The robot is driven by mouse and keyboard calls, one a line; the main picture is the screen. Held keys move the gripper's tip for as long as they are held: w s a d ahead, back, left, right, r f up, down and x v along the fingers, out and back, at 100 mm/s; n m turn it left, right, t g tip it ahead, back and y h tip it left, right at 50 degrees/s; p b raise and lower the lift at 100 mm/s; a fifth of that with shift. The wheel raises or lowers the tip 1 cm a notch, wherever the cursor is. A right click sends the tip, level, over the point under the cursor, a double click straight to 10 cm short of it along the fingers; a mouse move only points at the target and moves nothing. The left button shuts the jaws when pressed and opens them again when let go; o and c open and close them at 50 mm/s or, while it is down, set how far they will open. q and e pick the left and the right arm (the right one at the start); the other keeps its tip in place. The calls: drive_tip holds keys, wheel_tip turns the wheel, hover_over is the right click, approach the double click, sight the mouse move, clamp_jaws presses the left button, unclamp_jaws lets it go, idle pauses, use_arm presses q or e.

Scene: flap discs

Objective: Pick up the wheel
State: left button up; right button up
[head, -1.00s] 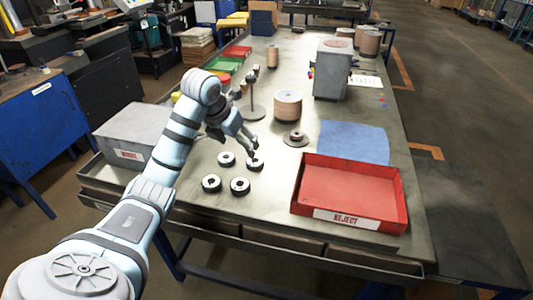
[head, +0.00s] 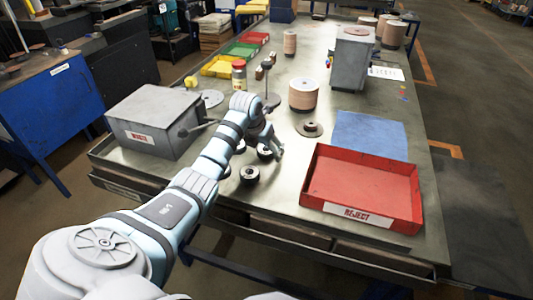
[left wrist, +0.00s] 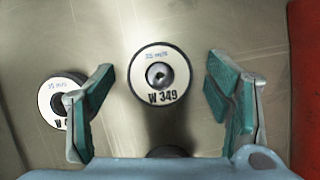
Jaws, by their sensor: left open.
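Several small dark-rimmed wheels with white labelled faces lie flat on the metal bench. One wheel (left wrist: 160,77), marked "W 349", lies between the spread fingers of my left gripper (head: 275,149) in the left wrist view, touching neither. A second wheel (left wrist: 60,98) is partly behind the left finger, and a dark rim (left wrist: 167,152) peeks out above the gripper body. My left gripper is open and empty. In the head view it is over the wheels; one wheel (head: 249,176) shows clearly, and the others are partly hidden by my arm. My right gripper is out of view.
A red REJECT tray (head: 368,222) stands right of the wheels, with a blue mat (head: 370,133) behind it. A grey box (head: 153,118) stands at left. A spindle stand (head: 267,90), a flanged disc (head: 310,128) and a disc stack (head: 303,95) stand behind.

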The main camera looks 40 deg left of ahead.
sight(265, 150)
use_arm(q)
drive_tip(key=shift+r, duration=0.1)
drive_tip(key=shift+c, duration=0.6)
drive_tip(key=c, duration=1.2)
drive_tip(key=shift+r, duration=0.15)
drive_tip(key=shift+c, duration=0.2)
wheel_tip(265, 150, up, 20)
drive_tip(key=p, duration=0.2)
drive_tip(key=shift+p, duration=0.35)
